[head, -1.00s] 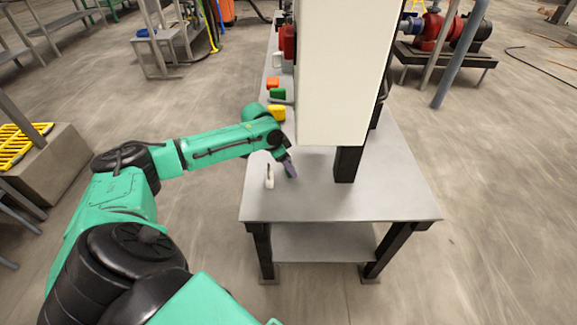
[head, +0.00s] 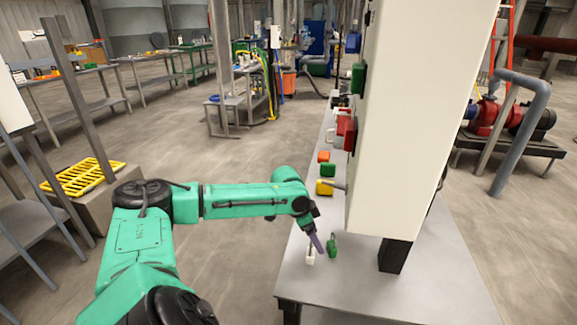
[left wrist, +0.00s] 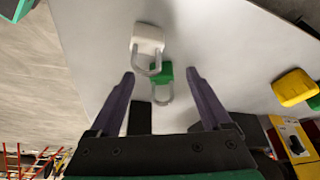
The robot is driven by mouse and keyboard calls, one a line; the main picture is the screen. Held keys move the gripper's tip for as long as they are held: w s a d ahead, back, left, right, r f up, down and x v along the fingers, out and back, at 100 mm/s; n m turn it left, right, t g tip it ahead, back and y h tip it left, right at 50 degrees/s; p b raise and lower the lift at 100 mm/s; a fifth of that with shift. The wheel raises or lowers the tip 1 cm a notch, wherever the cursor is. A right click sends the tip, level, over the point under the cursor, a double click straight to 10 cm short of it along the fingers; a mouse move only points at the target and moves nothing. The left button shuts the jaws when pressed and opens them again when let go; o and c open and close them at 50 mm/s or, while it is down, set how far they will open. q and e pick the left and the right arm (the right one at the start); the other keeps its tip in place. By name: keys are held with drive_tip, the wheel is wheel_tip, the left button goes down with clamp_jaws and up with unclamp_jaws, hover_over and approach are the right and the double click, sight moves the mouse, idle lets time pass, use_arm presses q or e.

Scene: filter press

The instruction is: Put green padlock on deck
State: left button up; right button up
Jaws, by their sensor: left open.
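The green padlock (head: 332,245) stands on the bare grey deck of the table (head: 350,293), beside a white padlock (head: 310,258). My left gripper (head: 317,244) is just left of the green padlock in the head view, over the white one. In the left wrist view my left gripper (left wrist: 160,74) is open and empty. There the green padlock (left wrist: 161,73) appears between the fingertips, seemingly beyond them, its grey shackle toward me. The white padlock (left wrist: 148,38) is just past it. My right gripper is not in view.
A tall cream cabinet (head: 410,120) on a black post (head: 394,256) rises from the table, close right of my gripper. The table's near part is clear.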

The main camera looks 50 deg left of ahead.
use_arm(q)
drive_tip(key=s+a, duration=0.1)
drive_tip(key=s, duration=0.1)
drive_tip(key=s+a+p, duration=0.1)
drive_tip(key=s+a, duration=0.1)
drive_tip(key=s, duration=0.1)
drive_tip(key=s+a, duration=0.1)
drive_tip(key=s, duration=0.1)
drive_tip(key=shift+s+a, duration=0.15)
drive_tip(key=shift+s, duration=0.05)
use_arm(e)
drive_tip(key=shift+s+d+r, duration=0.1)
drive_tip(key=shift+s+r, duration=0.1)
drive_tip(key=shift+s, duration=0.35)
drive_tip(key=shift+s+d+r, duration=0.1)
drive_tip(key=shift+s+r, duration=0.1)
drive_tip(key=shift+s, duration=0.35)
